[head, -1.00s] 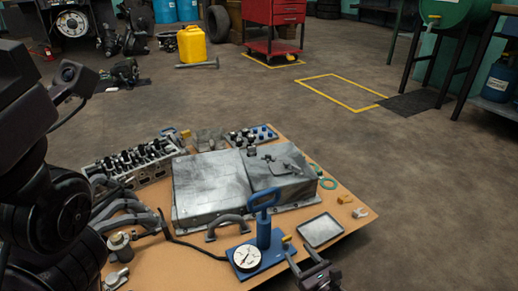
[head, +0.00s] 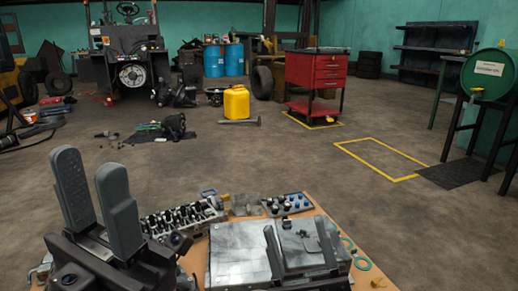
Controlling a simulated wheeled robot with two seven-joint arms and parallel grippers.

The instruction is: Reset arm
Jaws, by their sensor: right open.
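My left gripper (head: 90,165) is large and close at the lower left in the head view. Its two grey fingers point up with a gap between them and nothing in it. My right gripper (head: 295,225) is at the bottom, right of centre. Its two thin fingers stand apart, in front of the grey metal housing (head: 235,255) on the workbench (head: 335,222). I see nothing held between them, and cannot tell whether they touch the housing.
A cylinder head with dark parts (head: 180,218) and a small tray of blue and dark pieces (head: 288,204) lie at the bench's far edge. Green rings (head: 360,263) lie at right. Beyond are open floor, a yellow can (head: 236,103) and a red tool cart (head: 316,75).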

